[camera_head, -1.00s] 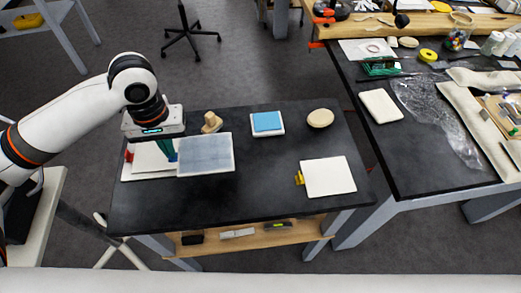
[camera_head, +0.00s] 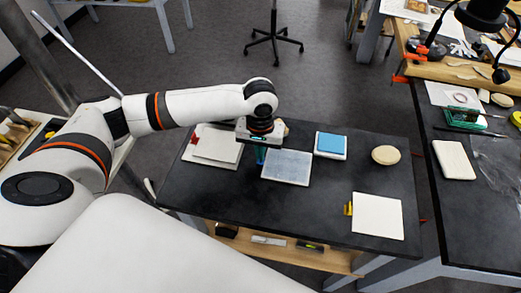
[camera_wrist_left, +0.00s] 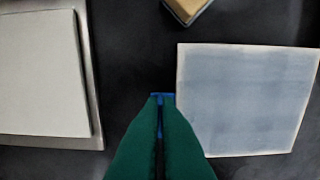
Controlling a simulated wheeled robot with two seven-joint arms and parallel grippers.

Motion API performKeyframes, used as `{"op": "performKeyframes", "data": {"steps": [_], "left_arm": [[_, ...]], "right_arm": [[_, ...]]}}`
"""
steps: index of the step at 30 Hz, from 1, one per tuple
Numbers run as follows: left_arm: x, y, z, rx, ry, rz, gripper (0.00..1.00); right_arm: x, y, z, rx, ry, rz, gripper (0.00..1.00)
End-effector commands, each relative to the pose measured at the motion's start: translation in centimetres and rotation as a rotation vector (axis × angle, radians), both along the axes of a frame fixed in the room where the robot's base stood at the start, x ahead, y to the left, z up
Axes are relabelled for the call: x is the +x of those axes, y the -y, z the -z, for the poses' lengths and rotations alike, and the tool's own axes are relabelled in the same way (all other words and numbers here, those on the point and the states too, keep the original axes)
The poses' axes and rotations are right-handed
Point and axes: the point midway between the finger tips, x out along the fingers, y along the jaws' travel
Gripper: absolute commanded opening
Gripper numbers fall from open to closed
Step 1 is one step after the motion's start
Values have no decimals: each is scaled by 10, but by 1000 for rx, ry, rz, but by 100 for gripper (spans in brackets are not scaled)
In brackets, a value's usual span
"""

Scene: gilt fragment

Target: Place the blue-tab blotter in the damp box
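The blue-tab blotter (camera_head: 287,168) is a grey-blue sheet with pale edges, lying flat in the middle of the head view. It also shows at right in the left wrist view (camera_wrist_left: 245,98). My left gripper (camera_head: 261,155) is at its left edge. Its green fingers (camera_wrist_left: 161,100) are nearly together, with the blue tab (camera_wrist_left: 161,95) between their tips. I cannot tell whether the sheet touches the table. A shallow pale tray (camera_head: 232,163) with a white sheet and a red tab lies to the left. I cannot tell which thing is the damp box. My right gripper is out of view.
A blue pad in a white tray (camera_head: 320,153) and a round beige object (camera_head: 385,155) stand behind right. A white sheet with a yellow tab (camera_head: 377,216) lies at right. A wooden block (camera_wrist_left: 186,8) is behind the blotter. Dark table (camera_head: 330,190) is clear between.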

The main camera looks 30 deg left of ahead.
Motion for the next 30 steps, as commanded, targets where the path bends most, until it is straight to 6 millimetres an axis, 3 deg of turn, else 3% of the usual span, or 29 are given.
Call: {"op": "performKeyframes", "data": {"steps": [10,15,24,30], "left_arm": [[0,0,2,0,-1,0,0],[0,0,3,0,0,0,24],[0,0,1,0,1,1,24],[1,0,-26,-1,4,1,24]], "right_arm": [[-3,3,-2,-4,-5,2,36],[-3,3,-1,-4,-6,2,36],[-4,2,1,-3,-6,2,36],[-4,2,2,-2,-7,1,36]]}}
